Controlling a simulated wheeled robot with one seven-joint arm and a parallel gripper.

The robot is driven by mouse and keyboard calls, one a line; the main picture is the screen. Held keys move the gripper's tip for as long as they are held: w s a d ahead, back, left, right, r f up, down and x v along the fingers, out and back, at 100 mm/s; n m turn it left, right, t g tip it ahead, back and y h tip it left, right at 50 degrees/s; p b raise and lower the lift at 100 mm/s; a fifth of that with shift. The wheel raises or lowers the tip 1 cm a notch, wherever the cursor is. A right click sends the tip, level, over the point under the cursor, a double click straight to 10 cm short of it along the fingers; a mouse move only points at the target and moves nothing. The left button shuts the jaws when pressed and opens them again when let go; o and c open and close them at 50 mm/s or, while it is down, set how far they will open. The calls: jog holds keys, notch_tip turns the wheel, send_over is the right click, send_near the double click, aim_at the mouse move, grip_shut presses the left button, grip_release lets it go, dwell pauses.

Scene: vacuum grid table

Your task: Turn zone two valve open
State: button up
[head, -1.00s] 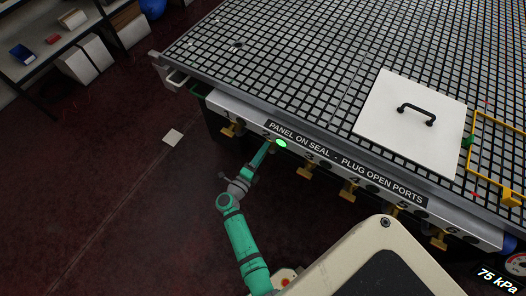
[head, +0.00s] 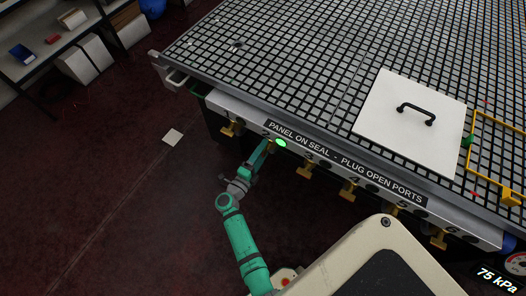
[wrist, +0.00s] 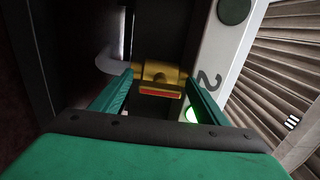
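The zone two valve is a brass fitting (wrist: 157,73) with a red-marked bar facing the wrist camera. It sits beside the number 2 on the pale front panel (wrist: 214,75). My gripper (wrist: 160,82) has its two green fingers apart, one on each side of the brass valve. The right finger is close to it; I cannot tell whether either touches. In the head view my gripper (head: 266,148) is at the second valve position under the table's front edge and mostly hides that valve. A green light (head: 281,143) glows just right of it.
More brass valves, one (head: 229,129) left and several (head: 348,189) right, stick out below the sign (head: 345,163). The gridded table (head: 290,70) carries a white panel with a black handle (head: 408,125). A gauge (head: 516,264) is at lower right. The floor at left is mostly clear.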

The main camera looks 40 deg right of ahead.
jog(key=shift+d, duration=0.1)
jog(key=v, duration=1)
jog(key=shift+s+a, duration=0.25)
jog(key=shift+a, duration=0.05)
jog(key=shift+a, duration=0.15)
jog(key=s+a+r+n+t+y, duration=0.4)
jog(key=s+a+r+n+y, duration=0.4)
jog(key=s+n, duration=0.4)
jog(key=s+a+r+n+t+y, duration=0.4)
jog(key=s+a+r+n+y, duration=0.4)
jog(key=n, duration=1.1)
jog(key=s+a+r, duration=0.3)
jog(key=s+a, duration=0.1)
jog(key=shift+a+r+y, duration=0.25)
jog(key=shift+a+y, duration=0.05)
